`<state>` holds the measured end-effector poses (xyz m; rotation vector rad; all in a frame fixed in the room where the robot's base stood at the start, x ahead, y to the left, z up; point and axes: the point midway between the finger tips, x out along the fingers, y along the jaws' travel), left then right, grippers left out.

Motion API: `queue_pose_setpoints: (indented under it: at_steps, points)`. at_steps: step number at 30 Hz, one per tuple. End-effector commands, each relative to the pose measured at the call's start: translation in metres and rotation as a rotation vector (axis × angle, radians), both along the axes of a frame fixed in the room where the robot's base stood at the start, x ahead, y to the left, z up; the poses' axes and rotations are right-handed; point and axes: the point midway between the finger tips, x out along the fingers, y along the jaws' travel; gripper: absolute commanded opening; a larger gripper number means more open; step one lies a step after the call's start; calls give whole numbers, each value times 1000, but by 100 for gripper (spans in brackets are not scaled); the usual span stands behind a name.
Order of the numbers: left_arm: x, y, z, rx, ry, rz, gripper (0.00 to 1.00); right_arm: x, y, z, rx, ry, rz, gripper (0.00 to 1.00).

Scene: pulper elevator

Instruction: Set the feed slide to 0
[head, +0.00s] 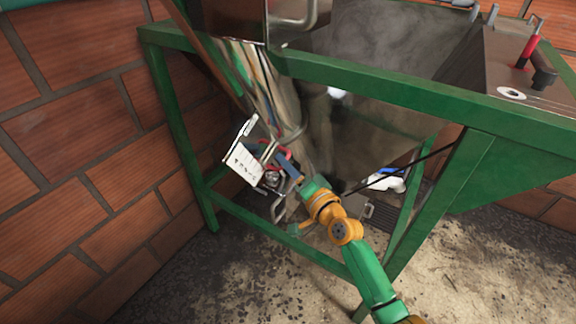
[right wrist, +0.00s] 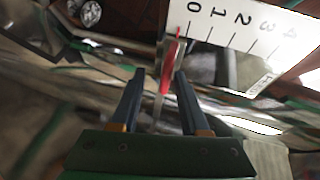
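The white scale plate (head: 242,158) is fixed beside the metal chute. In the right wrist view the plate (right wrist: 235,22) is numbered 0 to 4. A thin red pointer (right wrist: 179,40) stands at the plate's 0 end, close to the 0 mark. A red piece (right wrist: 165,80) below it shows between my right fingers. My right gripper (right wrist: 160,74) is open, with a visible gap between its fingertips, just short of the plate. In the head view my right gripper (head: 287,164) reaches toward red parts beside the plate. Whether the fingers touch the slide cannot be told. My left gripper is not in view.
The green steel frame (head: 400,95) spans above my right arm. The metal hopper (head: 385,125) hangs behind it. A brick wall (head: 75,130) closes off the left. A red-handled lever (head: 529,50) stands at top right. Bare floor (head: 460,265) lies at lower right.

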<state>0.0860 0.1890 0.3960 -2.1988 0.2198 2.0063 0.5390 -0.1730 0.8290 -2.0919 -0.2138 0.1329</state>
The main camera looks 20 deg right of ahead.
Motion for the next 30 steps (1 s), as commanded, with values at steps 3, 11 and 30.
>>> queue_pose_setpoints:
  at_steps: [3,11,30]
  points:
    - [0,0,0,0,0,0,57,0,0,1,1,-3,-1,45]
    - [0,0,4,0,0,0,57,-21,-5,2,-1,-2,-1,45]
    - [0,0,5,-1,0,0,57,-69,-15,1,0,-2,-1,45]
